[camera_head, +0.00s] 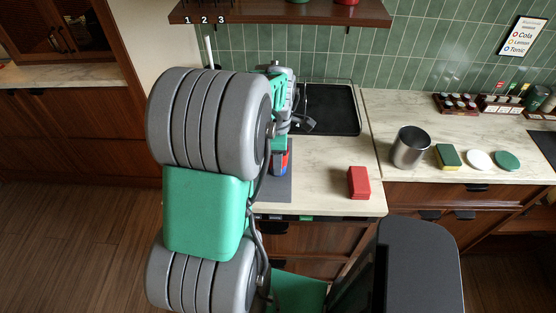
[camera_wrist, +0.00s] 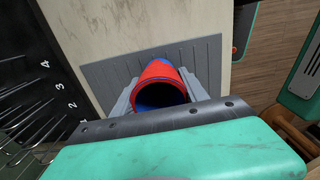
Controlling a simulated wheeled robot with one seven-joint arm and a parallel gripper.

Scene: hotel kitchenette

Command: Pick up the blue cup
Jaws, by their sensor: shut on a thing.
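The cup (camera_wrist: 161,69) shows in the wrist view with a red outside and rim and blue parts, its dark mouth facing the camera. My gripper (camera_wrist: 158,93) has one grey finger on each side of the cup and is shut on it. In the head view the cup (camera_head: 279,167) is a small red and blue shape below my gripper (camera_head: 279,148), partly hidden by my arm. A grey ribbed mat (camera_wrist: 204,52) lies under it on the counter. I cannot tell whether the cup touches the mat.
A black tray (camera_head: 335,108) lies behind. A red block (camera_head: 358,183) stands right of the mat. Farther right are a metal canister (camera_head: 409,148), a green and yellow sponge (camera_head: 447,156), a white disc (camera_head: 479,160) and a green disc (camera_head: 507,161). A numbered rack (camera_wrist: 30,95) is at left.

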